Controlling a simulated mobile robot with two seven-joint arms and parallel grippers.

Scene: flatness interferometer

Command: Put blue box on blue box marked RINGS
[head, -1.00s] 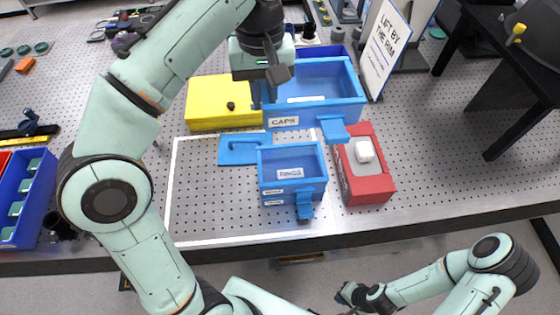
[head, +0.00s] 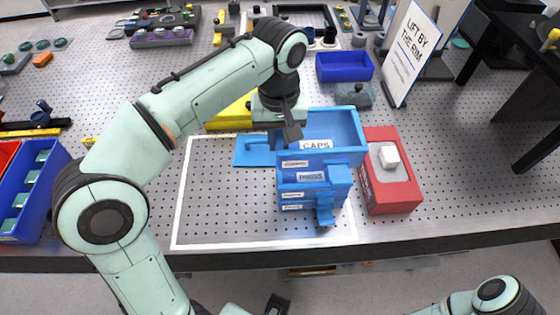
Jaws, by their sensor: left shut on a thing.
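My left gripper (head: 291,128) is shut on the left part of the rim of an open blue box labelled CAPS (head: 345,122). The blue box marked RINGS (head: 312,190) stands on the perforated table in front of and below it. The CAPS box overlaps the RINGS box in the head view and hides most of its open top. I cannot tell whether the two boxes touch. The CAPS box looks roughly level and reaches past the RINGS box at the back. My right gripper is out of view; only part of its arm shows at bottom right.
A red box with a white knob (head: 392,190) stands close on the right. A blue lid-like plate (head: 252,158) lies to the left and a yellow box (head: 228,118) behind it. A dark blue bin (head: 344,68) and a sign (head: 412,55) stand behind. The front-left marked area is bare.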

